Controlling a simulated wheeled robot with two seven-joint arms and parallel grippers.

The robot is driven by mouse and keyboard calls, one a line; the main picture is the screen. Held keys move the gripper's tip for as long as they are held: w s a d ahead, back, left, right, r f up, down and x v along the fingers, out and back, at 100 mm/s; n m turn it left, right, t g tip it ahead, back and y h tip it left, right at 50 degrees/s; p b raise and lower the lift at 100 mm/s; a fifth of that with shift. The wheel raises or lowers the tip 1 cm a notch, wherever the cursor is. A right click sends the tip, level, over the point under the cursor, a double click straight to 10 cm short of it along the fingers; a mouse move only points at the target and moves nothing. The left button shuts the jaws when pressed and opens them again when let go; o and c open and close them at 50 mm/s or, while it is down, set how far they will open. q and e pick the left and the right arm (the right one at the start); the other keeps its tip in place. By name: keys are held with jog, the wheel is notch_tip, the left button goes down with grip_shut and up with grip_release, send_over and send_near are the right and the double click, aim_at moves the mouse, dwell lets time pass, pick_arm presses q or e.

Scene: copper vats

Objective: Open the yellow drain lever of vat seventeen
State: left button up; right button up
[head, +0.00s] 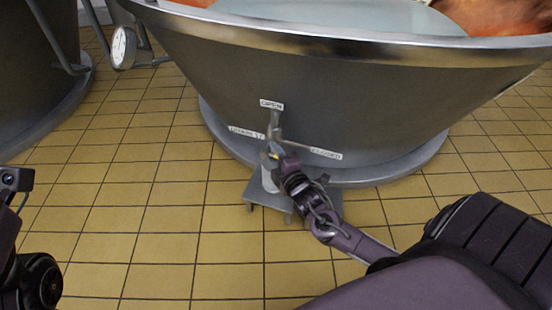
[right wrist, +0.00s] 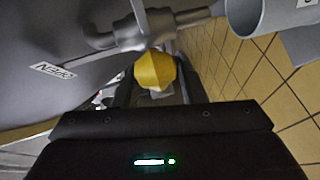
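The drain valve of vat seventeen (head: 274,130) sits low on the vat's front, among labels reading OPEN, DRAIN 17 and CLOSED. The lever's yellow knob (right wrist: 155,70) shows in the right wrist view; in the head view only a small speck of yellow shows at my gripper. My right gripper (head: 277,156) is at the valve. In the right wrist view its two dark fingers flank the knob closely and look shut on it; contact is partly hidden. The lever's exact angle is hard to make out.
The OPEN label (head: 271,105) is above the valve, the CLOSED label (head: 326,154) to its right. A grey pipe (right wrist: 270,12) is close by in the right wrist view. A dial gauge (head: 123,47) and another vat (head: 35,90) stand left. Tiled floor at left is clear.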

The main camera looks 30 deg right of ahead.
grip_shut()
dwell(0.4)
